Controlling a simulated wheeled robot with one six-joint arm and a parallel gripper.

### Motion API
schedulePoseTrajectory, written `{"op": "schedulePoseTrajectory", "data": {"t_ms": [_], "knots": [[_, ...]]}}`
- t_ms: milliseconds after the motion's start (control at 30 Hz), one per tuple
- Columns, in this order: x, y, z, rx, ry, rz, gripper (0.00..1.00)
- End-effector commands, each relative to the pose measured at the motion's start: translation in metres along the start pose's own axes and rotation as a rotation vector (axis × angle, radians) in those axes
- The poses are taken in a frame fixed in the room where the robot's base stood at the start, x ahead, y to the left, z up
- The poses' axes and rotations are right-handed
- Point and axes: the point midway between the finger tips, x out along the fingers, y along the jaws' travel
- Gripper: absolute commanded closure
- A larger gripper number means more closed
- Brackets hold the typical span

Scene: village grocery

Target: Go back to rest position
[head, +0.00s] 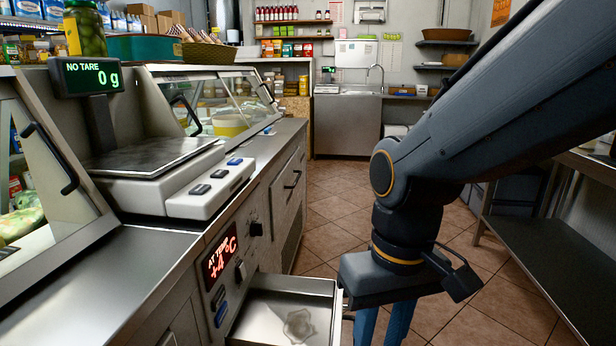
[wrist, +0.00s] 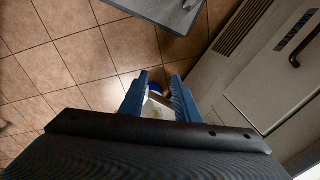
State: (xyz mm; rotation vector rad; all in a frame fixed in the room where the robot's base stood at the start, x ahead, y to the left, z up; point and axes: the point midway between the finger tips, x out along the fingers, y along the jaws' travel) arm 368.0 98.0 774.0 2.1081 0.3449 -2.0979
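My arm reaches in from the right of the head view, bends at a joint, and points down over the floor aisle beside the counter. My gripper (head: 384,326) hangs at the bottom of the head view, with its blue fingers apart and their tips cut off by the frame edge. In the wrist view, the two blue fingers of my gripper (wrist: 160,76) are spread with a gap between them. A small white and blue object (wrist: 155,88) shows in that gap. It seems to lie beyond the fingers, and I cannot tell what it is.
An open drawer (head: 292,295) juts from the counter, left of my gripper. A scale (head: 150,157) stands on the steel counter (head: 85,285), with a jar of green pickles (head: 85,30) behind it. A dark steel table (head: 545,232) lies to the right. The tiled floor (head: 330,210) ahead is clear.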

Motion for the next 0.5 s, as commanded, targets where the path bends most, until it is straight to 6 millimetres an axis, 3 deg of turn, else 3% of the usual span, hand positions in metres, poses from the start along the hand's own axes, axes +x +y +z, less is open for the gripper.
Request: {"op": "schedulePoseTrajectory", "data": {"t_ms": [500], "knots": [[-0.049, 0.03, 0.003, 0.103, -0.002, 0.024, 0.71]]}}
